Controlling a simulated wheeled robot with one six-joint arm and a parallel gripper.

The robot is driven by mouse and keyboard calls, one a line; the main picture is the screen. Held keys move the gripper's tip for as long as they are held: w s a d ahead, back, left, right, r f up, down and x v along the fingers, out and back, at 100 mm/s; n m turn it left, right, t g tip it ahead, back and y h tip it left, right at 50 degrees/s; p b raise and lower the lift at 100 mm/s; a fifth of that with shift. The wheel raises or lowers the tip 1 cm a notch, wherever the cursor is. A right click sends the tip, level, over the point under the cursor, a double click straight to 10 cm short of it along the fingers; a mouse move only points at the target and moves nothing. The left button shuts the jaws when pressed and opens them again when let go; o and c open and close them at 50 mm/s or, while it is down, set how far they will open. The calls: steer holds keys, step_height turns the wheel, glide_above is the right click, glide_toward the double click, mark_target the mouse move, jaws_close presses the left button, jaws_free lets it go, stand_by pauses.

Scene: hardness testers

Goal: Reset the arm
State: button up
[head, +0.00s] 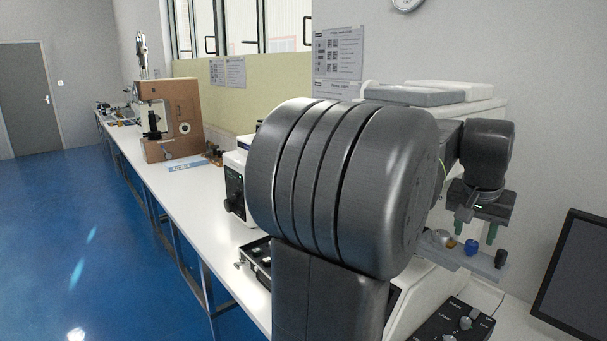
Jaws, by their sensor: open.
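My gripper (476,229) hangs at the right of the head view, pointing down. Its two green-tipped fingers are apart, with nothing seen between them. Below it is a light grey ledge (455,256) bearing a blue knob-like piece (471,247) and a dark upright piece (500,259). In the picture the fingertips lie close above these pieces; I cannot tell the exact gap. My large dark arm link fills the middle of the view and hides much of the machine behind it.
A long white bench (200,205) runs to the back left, with a brown hardness tester (168,115) on it. A black control box (458,325) and a dark monitor (580,280) stand at the lower right. The blue floor (70,230) at left is clear.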

mark_target(472, 243)
steer(key=x, duration=0.3)
steer(key=shift+f, duration=0.1)
steer(key=shift+d+f, duration=0.1)
steer(key=shift+n, duration=0.4)
